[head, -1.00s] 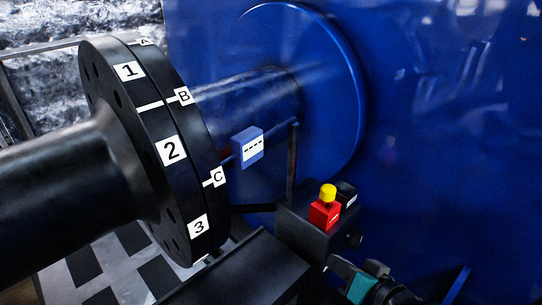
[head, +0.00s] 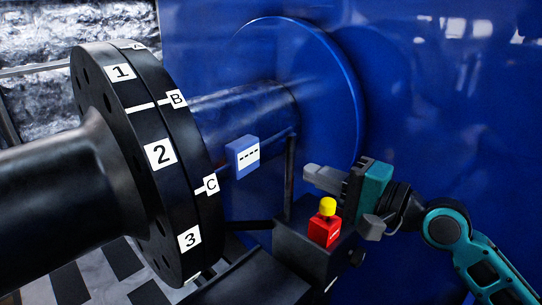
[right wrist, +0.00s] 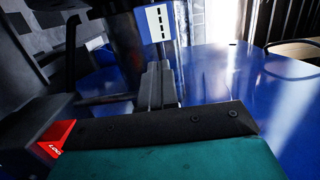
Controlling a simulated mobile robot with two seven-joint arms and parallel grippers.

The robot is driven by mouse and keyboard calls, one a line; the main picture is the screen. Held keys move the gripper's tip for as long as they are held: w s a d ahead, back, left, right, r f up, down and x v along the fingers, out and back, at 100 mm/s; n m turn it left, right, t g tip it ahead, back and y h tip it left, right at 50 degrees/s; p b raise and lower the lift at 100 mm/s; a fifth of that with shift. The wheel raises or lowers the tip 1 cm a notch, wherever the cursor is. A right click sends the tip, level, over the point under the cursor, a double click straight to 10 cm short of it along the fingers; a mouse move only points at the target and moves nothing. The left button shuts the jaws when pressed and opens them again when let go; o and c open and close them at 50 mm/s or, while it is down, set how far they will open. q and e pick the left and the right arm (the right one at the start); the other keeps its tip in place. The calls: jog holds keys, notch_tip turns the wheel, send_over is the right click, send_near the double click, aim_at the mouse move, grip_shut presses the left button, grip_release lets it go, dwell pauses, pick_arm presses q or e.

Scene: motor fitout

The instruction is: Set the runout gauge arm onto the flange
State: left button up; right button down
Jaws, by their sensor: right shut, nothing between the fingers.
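The runout gauge has a small blue box with a white dashed display (head: 243,155), carried on a thin arm from a dark upright post (head: 290,175). The arm points left toward the black flange (head: 160,153), a pair of discs labelled with numbers and letters. I cannot tell whether its tip touches the rim. My right gripper (head: 310,175) is shut and empty, just right of the post and above the red block. In the right wrist view its fingers (right wrist: 157,85) point toward the gauge display (right wrist: 157,22). My left gripper is not in view.
A red block with a yellow knob (head: 327,222) sits on the dark base (head: 300,250) below my right gripper. A black shaft (head: 60,185) joins the flange at left. A large blue housing (head: 450,110) fills the back and right.

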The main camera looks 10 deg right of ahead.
aim_at(255, 153)
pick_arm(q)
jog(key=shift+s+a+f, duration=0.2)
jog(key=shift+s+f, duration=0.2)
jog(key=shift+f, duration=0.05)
pick_arm(e)
jog(key=x, duration=0.9)
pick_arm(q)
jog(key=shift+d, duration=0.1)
pick_arm(e)
jog(key=shift+w+a, duration=0.4)
jog(key=shift+w, duration=0.05)
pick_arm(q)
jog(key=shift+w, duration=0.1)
